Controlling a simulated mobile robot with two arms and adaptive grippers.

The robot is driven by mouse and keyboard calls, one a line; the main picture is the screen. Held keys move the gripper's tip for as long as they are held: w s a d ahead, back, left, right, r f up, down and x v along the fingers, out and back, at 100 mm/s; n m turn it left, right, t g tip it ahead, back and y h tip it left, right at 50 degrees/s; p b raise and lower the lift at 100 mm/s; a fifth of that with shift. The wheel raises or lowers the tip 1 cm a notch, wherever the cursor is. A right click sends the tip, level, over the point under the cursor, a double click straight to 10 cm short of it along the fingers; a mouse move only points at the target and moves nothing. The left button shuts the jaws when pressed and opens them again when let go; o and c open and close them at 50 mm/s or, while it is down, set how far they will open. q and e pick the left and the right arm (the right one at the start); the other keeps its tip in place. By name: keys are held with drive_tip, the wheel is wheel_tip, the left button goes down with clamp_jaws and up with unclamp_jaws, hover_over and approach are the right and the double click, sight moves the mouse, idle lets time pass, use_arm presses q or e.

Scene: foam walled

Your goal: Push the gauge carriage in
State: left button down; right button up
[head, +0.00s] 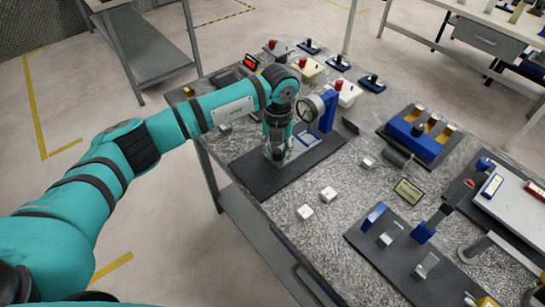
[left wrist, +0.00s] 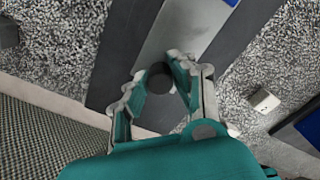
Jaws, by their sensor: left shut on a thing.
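My left gripper (head: 276,155) points down at the near end of this plate. In the left wrist view, my left gripper (left wrist: 160,78) has its fingers on both sides of a dark round knob (left wrist: 160,73) and is shut on it. My right gripper is not in view.
Small white blocks (head: 305,212) lie to the right of the base. A blue block fixture (head: 420,140) and a dark mat with blue and metal parts (head: 395,250) stand further right. Red-button boxes (head: 308,68) stand behind. Bare speckled tabletop lies between them.

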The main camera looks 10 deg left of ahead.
use_arm(q)
drive_tip(key=c, duration=1.5)
unclamp_jaws()
drive_tip(key=shift+w+d+r, duration=0.1)
drive_tip(key=shift+w+r, duration=0.05)
drive_tip(key=shift+o, duration=2)
drive_tip(key=shift+d, duration=0.1)
drive_tip(key=shift+r, duration=0.1)
wheel_tip(320, 180, up, 12)
drive_tip(key=shift+f, duration=0.2)
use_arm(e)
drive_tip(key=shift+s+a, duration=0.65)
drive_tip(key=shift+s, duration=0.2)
